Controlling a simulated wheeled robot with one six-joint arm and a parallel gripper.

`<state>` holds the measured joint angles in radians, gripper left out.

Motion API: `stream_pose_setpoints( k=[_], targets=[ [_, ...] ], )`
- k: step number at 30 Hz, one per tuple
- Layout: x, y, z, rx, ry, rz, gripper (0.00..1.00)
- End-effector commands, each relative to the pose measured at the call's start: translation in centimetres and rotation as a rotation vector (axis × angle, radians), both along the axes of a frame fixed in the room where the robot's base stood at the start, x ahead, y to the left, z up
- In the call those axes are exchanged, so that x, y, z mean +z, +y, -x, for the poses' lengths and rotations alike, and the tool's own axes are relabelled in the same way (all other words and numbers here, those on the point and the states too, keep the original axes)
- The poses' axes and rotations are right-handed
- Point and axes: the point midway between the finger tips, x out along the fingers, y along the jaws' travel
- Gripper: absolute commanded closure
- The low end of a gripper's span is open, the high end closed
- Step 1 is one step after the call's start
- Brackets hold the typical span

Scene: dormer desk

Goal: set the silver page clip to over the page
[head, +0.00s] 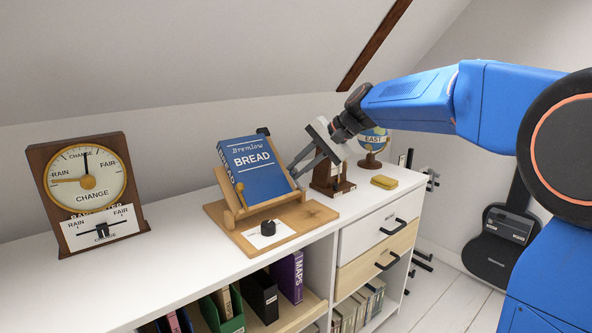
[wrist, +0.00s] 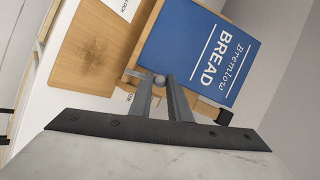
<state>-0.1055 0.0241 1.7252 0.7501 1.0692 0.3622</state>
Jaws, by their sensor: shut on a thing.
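The blue book (head: 255,170) marked "Bremlow BREAD" leans on a wooden stand (head: 285,208). A brass-coloured clip (head: 240,194) stands at the book's lower left. My gripper (head: 295,173) is at the book's right edge, reaching in from the right. In the wrist view my gripper (wrist: 162,80) is shut on a small round grey knob, which I take as the silver page clip (wrist: 160,80). The knob sits between the fingertips, near the book's lower edge in that view. The rest of the clip is hidden by the fingers, and I cannot tell whether it touches the page.
A black knob (head: 267,228) and a white card lie on the stand's base. A barometer (head: 88,190) stands at the left. A globe (head: 374,142) and a yellow block (head: 384,182) are at the right. The white top (head: 170,225) is clear between barometer and stand.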

Motion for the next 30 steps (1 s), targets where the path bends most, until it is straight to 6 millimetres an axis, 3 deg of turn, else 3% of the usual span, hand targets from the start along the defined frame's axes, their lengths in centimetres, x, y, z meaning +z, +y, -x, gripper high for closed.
stream_pose_setpoints(
  k=[10, 26, 27, 29, 30],
  targets=[
    [0.02, -0.68, -0.39, -0.097, 0.052, -0.079, 1.0],
    [0.02, -0.78, -0.48, -0.114, 0.061, -0.092, 1.0],
    [0.02, -0.79, -0.49, -0.114, 0.061, -0.092, 0.79],
    [0.01, -0.79, -0.49, -0.114, 0.061, -0.092, 0.65],
    [0.01, -0.78, -0.48, -0.114, 0.061, -0.091, 0.65]
  ],
)
